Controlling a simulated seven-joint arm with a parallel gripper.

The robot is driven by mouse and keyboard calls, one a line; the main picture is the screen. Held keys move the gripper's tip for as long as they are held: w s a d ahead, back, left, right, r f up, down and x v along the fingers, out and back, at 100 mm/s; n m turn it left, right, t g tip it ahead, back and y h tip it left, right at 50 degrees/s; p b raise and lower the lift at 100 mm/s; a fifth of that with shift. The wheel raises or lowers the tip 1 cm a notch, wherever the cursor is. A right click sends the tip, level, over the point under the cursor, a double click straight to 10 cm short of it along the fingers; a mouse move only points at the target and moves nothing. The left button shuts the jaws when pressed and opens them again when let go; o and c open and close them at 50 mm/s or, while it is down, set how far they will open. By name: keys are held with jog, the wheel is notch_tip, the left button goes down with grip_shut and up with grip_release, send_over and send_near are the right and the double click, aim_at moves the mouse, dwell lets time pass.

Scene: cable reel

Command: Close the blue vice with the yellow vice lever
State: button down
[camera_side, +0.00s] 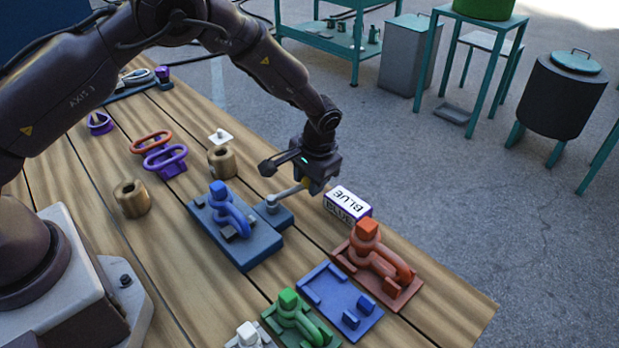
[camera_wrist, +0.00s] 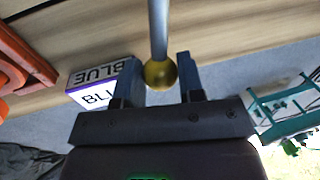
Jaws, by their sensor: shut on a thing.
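The blue vice (camera_side: 262,252) sits mid-table in the side view, with a blue loop-shaped piece (camera_side: 231,214) on it. The vice lever is a pale rod (camera_side: 285,195) running from a round hub on the small blue block at the vice's right side up to my gripper (camera_side: 302,187). In the wrist view, the lever's yellow ball end (camera_wrist: 160,73) is between the two fingers of my gripper (camera_wrist: 161,80), which are shut on it. The grey rod (camera_wrist: 158,30) extends away from the ball. In the side view my gripper hides the ball.
A box labelled BLUE (camera_side: 348,203) stands close to the right of my gripper; it also shows in the wrist view (camera_wrist: 100,80). A red clamp (camera_side: 375,262), a blue plate (camera_side: 340,300) and a green clamp (camera_side: 298,318) lie nearer the front. Brass cylinders (camera_side: 131,198) stand left.

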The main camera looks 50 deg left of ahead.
jog(key=c, duration=0.8)
grip_release()
jog(key=shift+d, duration=0.15)
jog(key=shift+o, duration=0.2)
notch_tip(320, 180, up, 13)
jog(key=d, duration=0.2)
jog(key=shift+d, duration=0.25)
jog(key=shift+f, duration=0.1)
jog(key=s+a+r+t, duration=0.2)
jog(key=s+r, duration=0.4)
jog(key=s, duration=0.3)
jog(key=s+a+r+t+h, duration=0.1)
jog(key=s+a+r, duration=0.1)
jog(key=s+r, duration=0.4)
jog(key=s+a+r+t+h, duration=0.1)
jog(key=s+r, duration=0.4)
jog(key=s, duration=0.8)
jog(key=shift+a+r+t, duration=0.4)
jog(key=shift+a+t, duration=0.4)
jog(key=shift+a, duration=0.25)
